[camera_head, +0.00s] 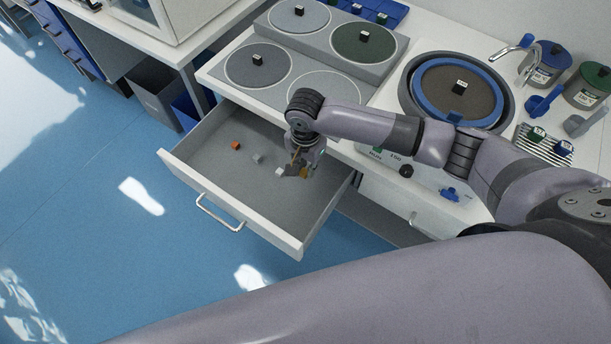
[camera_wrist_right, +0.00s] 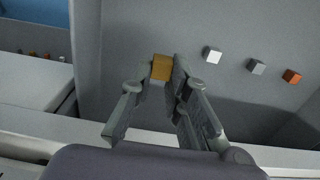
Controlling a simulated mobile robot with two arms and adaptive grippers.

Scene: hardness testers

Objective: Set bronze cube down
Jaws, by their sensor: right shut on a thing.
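The bronze cube (camera_wrist_right: 162,67) is golden-brown and sits between the fingertips of my right gripper (camera_wrist_right: 163,78) in the wrist view. In the head view my right gripper (camera_head: 301,168) points down inside the open drawer (camera_head: 205,205), near its right side, with the bronze cube (camera_head: 304,173) partly hidden by the fingers. I cannot tell whether the cube touches the drawer floor. A silver-white cube (camera_head: 280,172), a grey cube (camera_head: 258,158) and an orange cube (camera_head: 236,145) lie in a row to its left. My left gripper is not in view.
The drawer's front wall and handle (camera_head: 219,213) face the blue floor. The worktop above holds round grinding plates (camera_head: 299,16) with small black cubes and a round basin (camera_head: 410,90) under a tap. Drawer floor in front of the cubes is clear.

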